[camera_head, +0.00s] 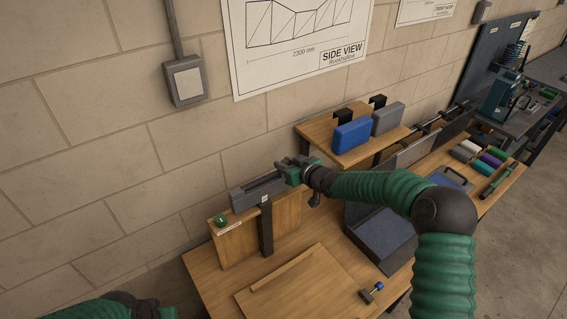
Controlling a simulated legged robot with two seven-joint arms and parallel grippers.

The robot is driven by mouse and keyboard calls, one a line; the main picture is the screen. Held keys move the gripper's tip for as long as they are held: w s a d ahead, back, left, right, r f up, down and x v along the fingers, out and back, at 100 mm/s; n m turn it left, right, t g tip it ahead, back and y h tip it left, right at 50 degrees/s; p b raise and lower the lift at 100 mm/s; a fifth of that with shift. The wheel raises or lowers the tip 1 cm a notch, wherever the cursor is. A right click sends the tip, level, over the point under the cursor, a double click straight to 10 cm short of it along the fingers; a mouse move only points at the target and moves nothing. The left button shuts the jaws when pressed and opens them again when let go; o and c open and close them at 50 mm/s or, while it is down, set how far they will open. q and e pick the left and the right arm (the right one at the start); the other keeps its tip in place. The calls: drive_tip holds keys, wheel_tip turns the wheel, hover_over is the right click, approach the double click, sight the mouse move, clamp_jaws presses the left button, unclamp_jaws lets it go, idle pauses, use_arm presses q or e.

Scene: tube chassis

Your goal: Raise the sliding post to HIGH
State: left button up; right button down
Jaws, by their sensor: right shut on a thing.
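The sliding post (265,229) is a dark upright bar in front of a wooden panel (236,239), with a long dark grey head (258,190) across its top. My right gripper (287,167) is at the right end of this head and is shut on it. The fingers hide part of the contact. A green knob (220,220) and a small pale label are at the panel's left top. I cannot read a HIGH mark. My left gripper (166,312) shows only partly at the bottom edge; its fingers are out of sight.
An open dark case (385,236) lies under my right arm. A raised shelf (318,131) holds a blue (352,135) and a grey block (388,119) near the brick wall.

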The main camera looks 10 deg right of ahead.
drive_tip(key=shift+w+d+r, duration=0.1)
drive_tip(key=shift+d+r, duration=0.05)
drive_tip(key=shift+d, duration=0.05)
use_arm(q)
drive_tip(key=shift+d, duration=0.15)
use_arm(e)
drive_tip(key=shift+a+r, duration=0.2)
drive_tip(key=shift+a, duration=0.1)
use_arm(q)
drive_tip(key=shift+d+r, duration=0.1)
drive_tip(key=shift+d, duration=0.1)
use_arm(e)
drive_tip(key=shift+d+r, duration=0.1)
drive_tip(key=shift+d, duration=0.05)
